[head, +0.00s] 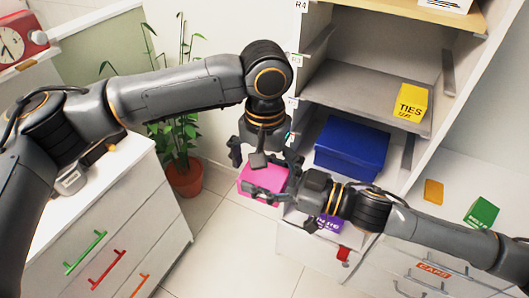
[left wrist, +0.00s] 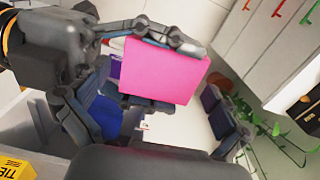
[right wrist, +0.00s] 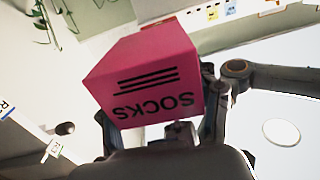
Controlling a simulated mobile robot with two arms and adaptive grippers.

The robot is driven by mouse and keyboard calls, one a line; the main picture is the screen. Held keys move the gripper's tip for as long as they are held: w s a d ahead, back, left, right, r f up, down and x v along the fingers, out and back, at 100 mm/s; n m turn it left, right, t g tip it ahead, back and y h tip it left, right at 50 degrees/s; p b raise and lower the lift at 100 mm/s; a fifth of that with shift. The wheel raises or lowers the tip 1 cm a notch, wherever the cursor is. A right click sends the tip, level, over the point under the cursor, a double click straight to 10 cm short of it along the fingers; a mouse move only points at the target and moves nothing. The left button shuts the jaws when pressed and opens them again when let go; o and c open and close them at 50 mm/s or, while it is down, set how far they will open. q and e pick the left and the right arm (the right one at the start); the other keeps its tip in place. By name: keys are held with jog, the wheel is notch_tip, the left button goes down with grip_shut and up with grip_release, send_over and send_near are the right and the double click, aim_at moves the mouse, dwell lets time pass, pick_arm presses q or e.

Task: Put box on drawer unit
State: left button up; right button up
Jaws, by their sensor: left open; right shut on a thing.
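The pink box (head: 262,184) is held in the air by my right gripper (head: 283,188), in front of the wardrobe. It reads SOCKS in the right wrist view (right wrist: 150,80), where my right fingers (right wrist: 160,125) close on its sides. My left gripper (head: 256,158) is open, pointing down just above the box. In the left wrist view the box (left wrist: 165,70) shows between its spread fingers; I cannot tell whether they touch it. A white drawer unit (head: 130,205) with green, red and orange handles stands at the left. My left arm hides part of its top.
A potted plant (head: 185,178) stands on the floor behind the drawer unit. The open wardrobe holds a blue box (head: 350,150), a yellow TIES box (head: 411,103) and a purple box (head: 328,226). A small grey object (head: 71,180) lies on the drawer unit's top.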

pick_arm(q)
jog(key=shift+f, duration=0.55)
jog(key=c, duration=1)
jog(key=shift+c, duration=0.3)
pick_arm(e)
jog(key=o, duration=1.3)
